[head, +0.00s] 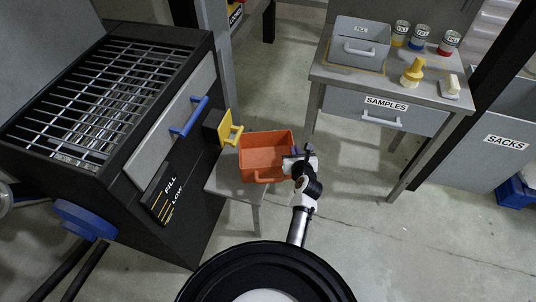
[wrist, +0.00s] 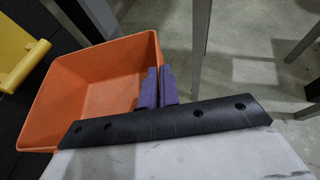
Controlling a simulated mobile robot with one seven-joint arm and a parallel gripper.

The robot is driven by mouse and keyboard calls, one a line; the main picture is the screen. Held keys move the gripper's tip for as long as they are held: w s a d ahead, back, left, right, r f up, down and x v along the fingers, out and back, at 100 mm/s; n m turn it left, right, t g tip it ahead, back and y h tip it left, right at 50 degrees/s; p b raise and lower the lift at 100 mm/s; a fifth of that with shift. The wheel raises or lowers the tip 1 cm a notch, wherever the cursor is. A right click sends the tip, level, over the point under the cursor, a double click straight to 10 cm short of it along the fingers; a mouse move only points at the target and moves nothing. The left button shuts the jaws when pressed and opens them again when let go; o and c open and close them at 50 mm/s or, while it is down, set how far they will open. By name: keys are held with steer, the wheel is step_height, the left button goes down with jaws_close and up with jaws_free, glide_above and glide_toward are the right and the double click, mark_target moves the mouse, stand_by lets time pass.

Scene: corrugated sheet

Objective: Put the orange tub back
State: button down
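The orange tub (head: 262,158) is upright, open at the top and empty inside as far as I see. It appears over the small grey stand (head: 226,187) beside the dark machine; I cannot tell whether it rests on it or is held just above. In the wrist view the tub (wrist: 105,85) fills the left half. My gripper (head: 291,163) is at the tub's right wall. Its purple fingers (wrist: 158,87) are close together, one on each side of the right rim, and look shut on it. The gripper's body hides the tub's near part in the wrist view.
A yellow flap (head: 231,130) sticks out of the machine behind the tub. The machine has a blue handle (head: 188,116) and a grate (head: 95,95). The samples table (head: 440,98) with cans and a grey box (head: 361,42) stands right. Open floor lies between.

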mark_target(273, 169)
steer(key=w+a+f, duration=0.1)
steer(key=a, duration=0.1)
steer(key=a+f, duration=0.2)
steer(key=a, duration=0.1)
steer(key=w+a+f, duration=0.1)
steer(key=a, duration=0.2)
steer(key=shift+w+f+p, duration=0.25)
steer(key=shift+w+p, duration=0.1)
steer(key=shift+w+a+f, duration=0.1)
steer(key=shift+a+f, duration=0.2)
steer(key=shift+f, duration=0.1)
steer(key=shift+f, duration=0.15)
steer(key=c, duration=1.6)
jaws_free()
steer(key=shift+c, duration=0.2)
steer(key=p+v, duration=0.2)
steer(key=v, duration=1)
